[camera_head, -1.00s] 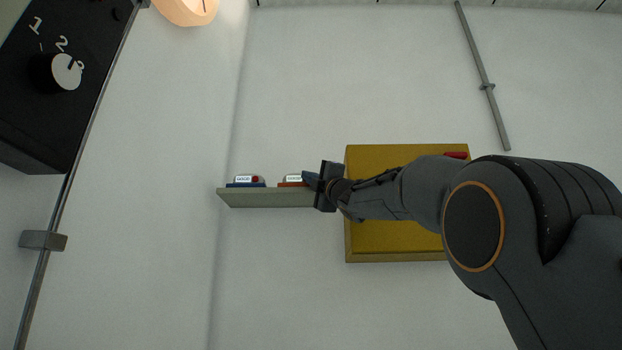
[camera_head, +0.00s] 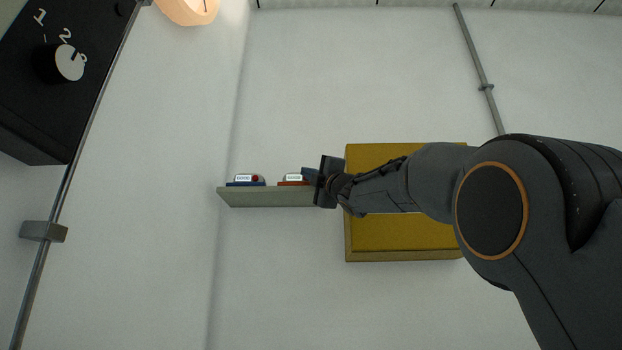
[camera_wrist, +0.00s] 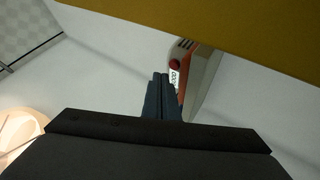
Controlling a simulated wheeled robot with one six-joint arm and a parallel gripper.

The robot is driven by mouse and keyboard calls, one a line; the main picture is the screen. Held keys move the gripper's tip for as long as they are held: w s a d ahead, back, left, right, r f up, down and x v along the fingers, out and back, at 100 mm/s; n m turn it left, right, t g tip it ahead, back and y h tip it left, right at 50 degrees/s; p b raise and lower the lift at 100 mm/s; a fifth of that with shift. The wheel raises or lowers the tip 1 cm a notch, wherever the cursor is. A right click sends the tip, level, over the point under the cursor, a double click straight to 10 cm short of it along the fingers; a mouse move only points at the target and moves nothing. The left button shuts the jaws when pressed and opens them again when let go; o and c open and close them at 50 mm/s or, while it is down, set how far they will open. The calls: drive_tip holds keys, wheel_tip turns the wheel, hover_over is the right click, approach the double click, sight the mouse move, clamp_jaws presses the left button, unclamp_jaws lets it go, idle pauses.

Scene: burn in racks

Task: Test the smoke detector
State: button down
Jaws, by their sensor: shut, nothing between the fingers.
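Two small detectors sit on a grey wall shelf (camera_head: 265,198) in the head view. The left one (camera_head: 246,180) has a blue base, a white label and a red button. The right one (camera_head: 292,180) has an orange base and a white label, and its right part is hidden by my gripper (camera_head: 306,175). In the wrist view, the orange-based detector (camera_wrist: 181,72) shows a red button just beyond my fingertips. My gripper, also in the wrist view (camera_wrist: 160,76), is shut and empty beside this detector. I cannot tell whether the tips touch it.
A yellow box (camera_head: 400,245) on the wall stands right of the shelf, behind my arm. A black unit with a numbered dial (camera_head: 68,65) is at upper left, beside a metal conduit (camera_head: 40,275). A round lamp (camera_head: 188,10) glows at the top.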

drive_tip(key=shift+s+a+b, duration=0.1)
drive_tip(key=shift+s+b, duration=1.25)
drive_tip(key=shift+s, duration=1.1)
